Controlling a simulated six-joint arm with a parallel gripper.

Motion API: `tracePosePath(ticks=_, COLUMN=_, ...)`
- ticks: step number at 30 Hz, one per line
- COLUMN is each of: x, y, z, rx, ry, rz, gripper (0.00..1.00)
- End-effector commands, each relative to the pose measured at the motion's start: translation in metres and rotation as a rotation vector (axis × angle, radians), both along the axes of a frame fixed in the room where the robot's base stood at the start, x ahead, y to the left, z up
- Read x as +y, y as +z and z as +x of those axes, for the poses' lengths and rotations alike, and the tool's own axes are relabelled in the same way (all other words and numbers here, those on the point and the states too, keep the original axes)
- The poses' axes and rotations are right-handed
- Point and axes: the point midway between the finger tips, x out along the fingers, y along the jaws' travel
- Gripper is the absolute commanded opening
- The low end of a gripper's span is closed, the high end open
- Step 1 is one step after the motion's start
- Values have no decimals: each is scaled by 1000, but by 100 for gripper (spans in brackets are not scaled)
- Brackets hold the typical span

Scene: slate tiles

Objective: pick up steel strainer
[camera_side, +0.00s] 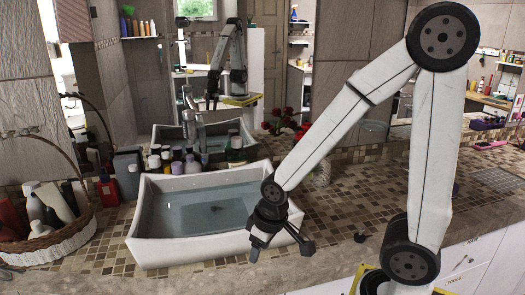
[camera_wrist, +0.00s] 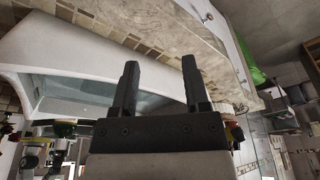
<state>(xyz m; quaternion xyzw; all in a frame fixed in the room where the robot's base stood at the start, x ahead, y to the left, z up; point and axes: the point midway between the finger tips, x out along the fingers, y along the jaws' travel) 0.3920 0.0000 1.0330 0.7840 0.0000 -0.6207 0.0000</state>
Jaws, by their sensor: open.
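My gripper (camera_side: 281,244) is open and empty, with its two fingers spread, in front of the right end of the white sink in the side view. In the wrist view my gripper (camera_wrist: 160,64) shows both dark fingers apart with nothing between them. I cannot clearly make out a steel strainer in either view. A small dark spot (camera_side: 215,209) shows in the water in the basin; I cannot tell whether it is a strainer or the drain. A small dark object (camera_side: 360,237) lies on the tiles right of my gripper, too small to identify.
The white sink (camera_side: 150,241) holds water, with bottles (camera_side: 177,168) behind it. A wicker basket (camera_side: 62,242) of bottles stands at left. Red flowers (camera_side: 280,122) stand behind my arm. The tiled counter (camera_side: 345,205) right of the sink is mostly clear; its stone edge runs along the front.

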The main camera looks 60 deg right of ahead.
Motion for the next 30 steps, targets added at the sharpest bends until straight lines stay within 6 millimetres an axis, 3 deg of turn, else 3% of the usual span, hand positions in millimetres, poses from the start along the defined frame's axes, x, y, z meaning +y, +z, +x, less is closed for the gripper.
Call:
tracePosePath(ticks=6, x=0, y=0, z=0, rx=0, ry=0, rz=0, gripper=59)
tracePosePath(ticks=7, x=0, y=0, z=0, rx=0, ry=0, rz=0, gripper=68)
tracePosePath(ticks=19, x=-2, y=1, z=7, rx=2, ry=9, rz=-3, gripper=68)
tracePosePath(ticks=23, x=-6, y=3, z=22, rx=9, ry=30, rz=-9, gripper=68)
tracePosePath(ticks=30, x=-24, y=8, z=75, rx=34, ry=114, rz=-27, gripper=68)
